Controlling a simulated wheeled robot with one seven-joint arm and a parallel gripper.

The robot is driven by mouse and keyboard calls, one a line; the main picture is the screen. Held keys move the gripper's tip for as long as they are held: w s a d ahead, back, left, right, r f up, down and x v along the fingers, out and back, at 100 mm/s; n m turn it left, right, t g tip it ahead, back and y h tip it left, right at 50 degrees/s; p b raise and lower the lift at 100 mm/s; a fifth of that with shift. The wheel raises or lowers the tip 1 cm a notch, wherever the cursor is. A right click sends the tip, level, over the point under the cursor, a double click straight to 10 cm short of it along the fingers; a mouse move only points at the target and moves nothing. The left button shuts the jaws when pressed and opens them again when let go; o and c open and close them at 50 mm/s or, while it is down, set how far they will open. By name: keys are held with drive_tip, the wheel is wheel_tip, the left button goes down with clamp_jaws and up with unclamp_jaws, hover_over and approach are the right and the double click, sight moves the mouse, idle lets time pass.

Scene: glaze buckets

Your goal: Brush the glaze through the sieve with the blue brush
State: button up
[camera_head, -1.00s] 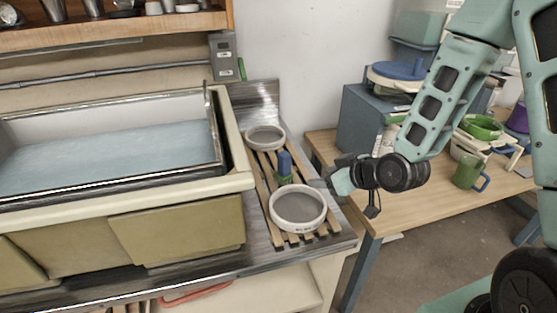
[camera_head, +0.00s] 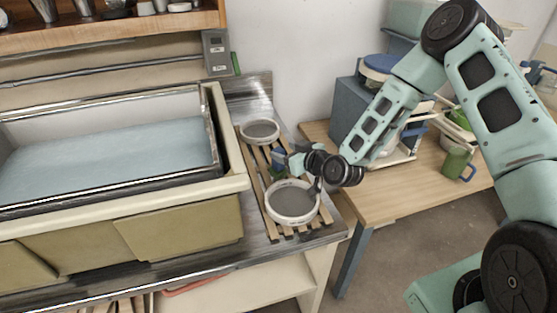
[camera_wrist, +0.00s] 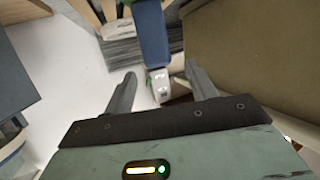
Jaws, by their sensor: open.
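The blue brush (camera_head: 278,155) stands on the slatted wooden rack (camera_head: 273,228) between two round sieves; it is partly hidden by my gripper in the head view. In the wrist view the brush (camera_wrist: 152,38) reaches in between my two fingers, with gaps on both sides. My gripper (camera_wrist: 162,82) is open around it; in the head view my gripper (camera_head: 288,163) is at the brush from the right. The near sieve (camera_head: 293,220), white-rimmed with grey mesh, lies just in front of my gripper. The far sieve (camera_head: 259,131) lies behind the brush.
A large trough (camera_head: 236,183) with pale blue content (camera_head: 110,153) stands left of the rack. A wooden table (camera_head: 400,200) on the right bears a green mug (camera_head: 455,163) and other pots. A wall and a grey switch box (camera_head: 216,52) are behind.

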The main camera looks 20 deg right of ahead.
sight(275, 149)
drive_tip(key=shift+f+p+x, duration=0.15)
drive_tip(key=shift+p+x, duration=0.7)
drive_tip(key=shift+x, duration=0.6)
drive_tip(key=shift+f+p+x, duration=0.2)
drive_tip(key=shift+p+x, duration=0.6)
drive_tip(key=shift+x, duration=0.7)
drive_tip(key=shift+s, duration=0.1)
clamp_jaws()
